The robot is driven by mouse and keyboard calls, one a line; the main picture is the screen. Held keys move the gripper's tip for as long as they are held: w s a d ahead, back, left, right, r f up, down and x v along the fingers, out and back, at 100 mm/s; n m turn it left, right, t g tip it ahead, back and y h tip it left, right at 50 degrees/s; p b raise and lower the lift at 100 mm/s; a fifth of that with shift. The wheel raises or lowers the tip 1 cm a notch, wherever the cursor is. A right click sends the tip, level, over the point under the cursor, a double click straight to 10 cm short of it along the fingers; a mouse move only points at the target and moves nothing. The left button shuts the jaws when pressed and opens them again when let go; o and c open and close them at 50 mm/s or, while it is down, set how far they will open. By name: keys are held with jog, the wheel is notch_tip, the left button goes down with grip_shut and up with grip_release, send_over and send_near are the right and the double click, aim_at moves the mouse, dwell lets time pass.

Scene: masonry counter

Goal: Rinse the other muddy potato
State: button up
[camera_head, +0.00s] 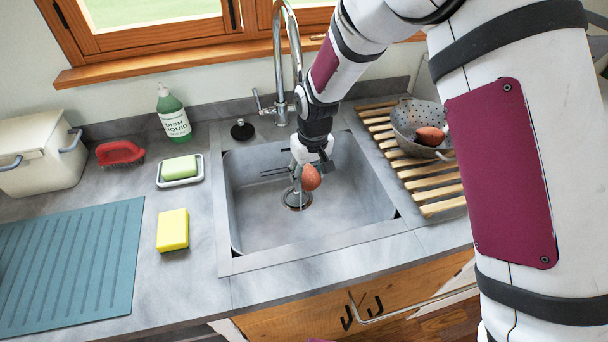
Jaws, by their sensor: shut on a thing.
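My gripper (308,166) is shut on a reddish potato (311,178) and holds it over the sink basin (352,190). The potato hangs above the drain (296,199). I cannot tell at this size whether mud is on it. The chrome tap (281,60) stands behind the basin. My arm hides part of its spout, and I cannot clearly see whether water runs. Another reddish potato (430,136) lies in the grey colander (404,118) at the right.
The colander stands on a slatted wooden rack (432,190). Left of the sink are a yellow sponge (172,230), soap on a dish (180,168), a red brush (120,153), a dish liquid bottle (172,113), a blue mat (70,262) and a cream bin (38,150). A black plug (242,130) lies behind.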

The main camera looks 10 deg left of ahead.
jog(key=s+a+p, duration=0.1)
jog(key=s+p, duration=0.3)
jog(key=s, duration=0.3)
jog(key=shift+s+a, duration=0.25)
jog(key=shift+s, duration=0.15)
dwell(0.5)
dwell(1.2)
jog(key=s+a+r+p, duration=0.1)
jog(key=s+r+p, duration=0.3)
jog(key=s, duration=0.1)
dwell(0.5)
dwell(0.5)
